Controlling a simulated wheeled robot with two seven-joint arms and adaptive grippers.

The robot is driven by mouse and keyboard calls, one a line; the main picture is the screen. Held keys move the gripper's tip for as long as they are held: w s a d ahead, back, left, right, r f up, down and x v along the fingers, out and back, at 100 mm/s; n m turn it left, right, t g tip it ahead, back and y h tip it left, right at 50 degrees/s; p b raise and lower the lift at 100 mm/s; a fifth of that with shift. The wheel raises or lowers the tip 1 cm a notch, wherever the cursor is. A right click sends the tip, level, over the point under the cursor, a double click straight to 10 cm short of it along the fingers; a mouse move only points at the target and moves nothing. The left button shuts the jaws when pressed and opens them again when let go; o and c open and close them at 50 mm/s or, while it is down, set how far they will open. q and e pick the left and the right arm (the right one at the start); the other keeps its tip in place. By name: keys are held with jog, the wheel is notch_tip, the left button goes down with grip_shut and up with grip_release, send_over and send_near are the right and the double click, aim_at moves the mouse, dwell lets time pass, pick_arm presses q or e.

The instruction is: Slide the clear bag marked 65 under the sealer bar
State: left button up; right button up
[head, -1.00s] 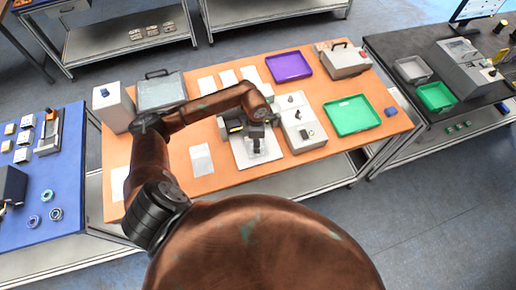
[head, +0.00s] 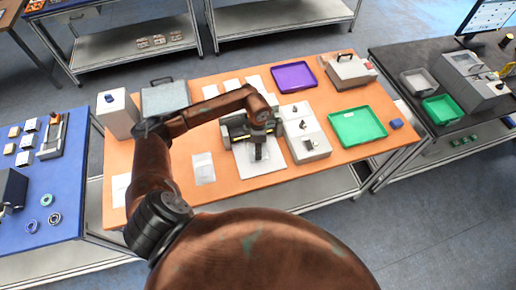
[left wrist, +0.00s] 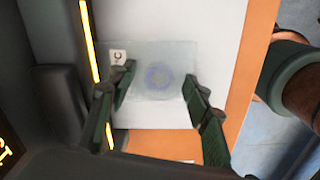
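A clear bag (left wrist: 180,60) with a round, faint bluish item inside lies flat on a white plate (left wrist: 215,25) in the left wrist view. A small white label is at its upper left; I cannot read 65 on it. The sealer (head: 236,128) is a grey machine, and its yellow-striped edge (left wrist: 89,40) runs along the bag's left side. My left gripper (left wrist: 158,72) is over the bag, its two fingers apart on either side of the round item. In the head view my left gripper (head: 259,150) is low over the plate, hiding most of the bag. My right gripper is out of view.
A grey control box (head: 303,135) stands right of the sealer. A green tray (head: 357,127) and a purple tray (head: 293,77) lie farther right and back. Another flat bag or sheet (head: 203,168) lies to the left. The orange table (head: 225,195) is bare at the front.

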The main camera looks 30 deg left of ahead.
pick_arm(q)
jog(key=shift+o, duration=0.7)
jog(key=shift+r, duration=0.15)
notch_tip(320, 180, up, 12)
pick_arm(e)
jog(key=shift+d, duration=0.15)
